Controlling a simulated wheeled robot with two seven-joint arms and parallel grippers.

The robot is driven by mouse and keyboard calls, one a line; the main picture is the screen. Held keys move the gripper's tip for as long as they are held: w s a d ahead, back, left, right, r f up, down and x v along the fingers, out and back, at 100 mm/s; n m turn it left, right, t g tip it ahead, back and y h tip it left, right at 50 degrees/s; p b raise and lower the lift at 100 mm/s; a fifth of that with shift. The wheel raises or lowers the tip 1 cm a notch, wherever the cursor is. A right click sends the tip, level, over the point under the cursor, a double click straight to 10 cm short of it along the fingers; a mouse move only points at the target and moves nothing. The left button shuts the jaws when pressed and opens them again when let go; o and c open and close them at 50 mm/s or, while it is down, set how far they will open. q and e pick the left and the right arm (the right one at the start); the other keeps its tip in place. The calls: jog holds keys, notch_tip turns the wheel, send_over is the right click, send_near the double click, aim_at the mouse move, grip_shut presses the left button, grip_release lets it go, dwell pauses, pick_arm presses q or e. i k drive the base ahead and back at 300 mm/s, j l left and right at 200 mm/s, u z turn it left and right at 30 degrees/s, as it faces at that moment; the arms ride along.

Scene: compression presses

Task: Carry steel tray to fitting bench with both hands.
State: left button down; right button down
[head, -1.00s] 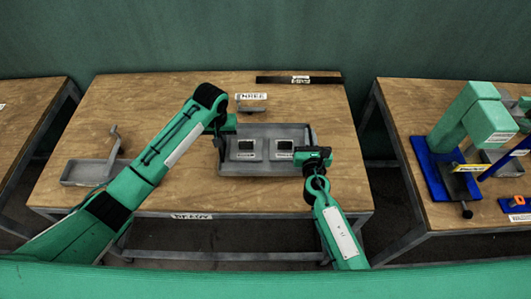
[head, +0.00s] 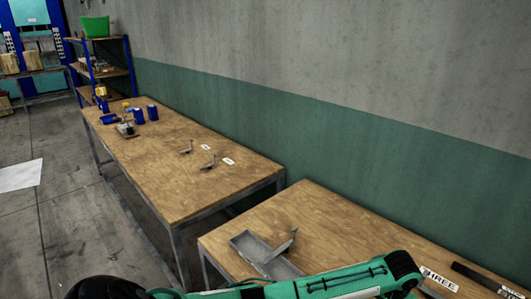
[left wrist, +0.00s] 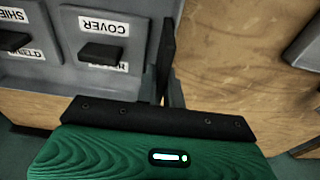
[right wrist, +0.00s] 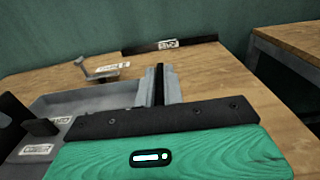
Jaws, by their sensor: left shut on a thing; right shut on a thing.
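The grey steel tray shows in the left wrist view (left wrist: 68,12) and the right wrist view (right wrist: 85,98). Dark blocks sit in it beside labels; COVER (left wrist: 103,25) and SHIELD can be read in the left wrist view. My left gripper (left wrist: 168,62) is shut on one side wall of the tray. My right gripper (right wrist: 159,85) is shut on the opposite wall. Whether the tray touches the wooden table (right wrist: 205,75) under it I cannot tell.
A shallow grey bin (head: 262,252) with a raised lever lies on the near table (head: 335,222). A long wooden bench (head: 165,165) stands to its left, with blue cups (head: 152,112) and small metal brackets (head: 208,162). A blue shelf (head: 100,68) stands behind. Open floor (head: 75,235) lies at left.

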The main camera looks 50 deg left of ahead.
aim_at(148, 152)
jog(key=j+z, duration=0.1)
jog(key=z, duration=0.35)
jog(key=k+z, duration=0.15)
jog(key=z, duration=0.75)
jog(key=k+z, duration=0.15)
jog(key=z, duration=0.25)
jog(key=k+z, duration=0.1)
jog(key=z, duration=0.35)
jog(key=k+j+z, duration=0.15)
jog(key=k+z, duration=0.55)
jog(key=k, duration=2.15)
